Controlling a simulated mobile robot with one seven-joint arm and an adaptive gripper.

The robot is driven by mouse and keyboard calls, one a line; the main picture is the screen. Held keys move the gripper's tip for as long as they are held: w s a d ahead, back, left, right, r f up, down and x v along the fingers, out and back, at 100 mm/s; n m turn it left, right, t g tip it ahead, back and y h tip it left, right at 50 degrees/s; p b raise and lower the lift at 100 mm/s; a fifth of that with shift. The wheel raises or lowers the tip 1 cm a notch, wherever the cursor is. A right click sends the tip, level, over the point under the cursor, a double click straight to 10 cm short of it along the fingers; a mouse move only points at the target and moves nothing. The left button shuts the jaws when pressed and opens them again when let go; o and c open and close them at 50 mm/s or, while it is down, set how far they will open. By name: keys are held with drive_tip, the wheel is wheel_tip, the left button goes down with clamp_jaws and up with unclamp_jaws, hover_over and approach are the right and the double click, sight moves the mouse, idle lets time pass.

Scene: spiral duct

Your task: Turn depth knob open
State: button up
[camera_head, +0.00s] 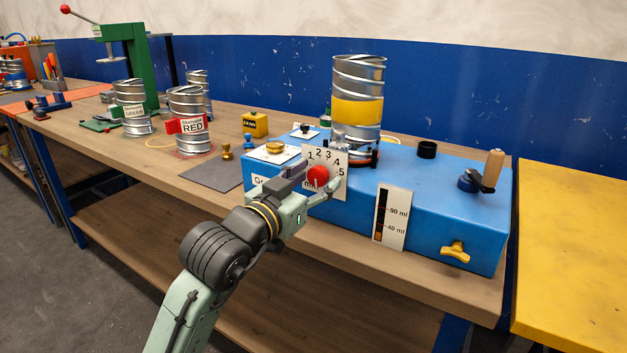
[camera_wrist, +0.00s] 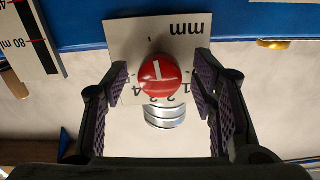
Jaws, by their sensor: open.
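The depth knob (camera_head: 318,176) is a red round knob on a white dial plate (camera_head: 339,158) with numbers, on the front of the blue machine (camera_head: 350,215). In the wrist view the knob (camera_wrist: 160,75) shows a white mark and sits in front of the plate, which reads "mm" upside down. My gripper (camera_head: 312,187) is open at the knob. In the wrist view its fingers (camera_wrist: 164,85) stand on both sides of the knob, with gaps to each. Neither finger visibly touches it.
A spiral metal duct (camera_head: 358,105) with a yellow band stands on the machine. A gauge in ml (camera_head: 392,217), a yellow wing knob (camera_head: 455,251) and a crank handle (camera_head: 487,172) are to the right. Duct pieces (camera_head: 188,118) and a green press (camera_head: 140,60) stand left.

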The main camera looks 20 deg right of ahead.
drive_tip(key=v, duration=1.2)
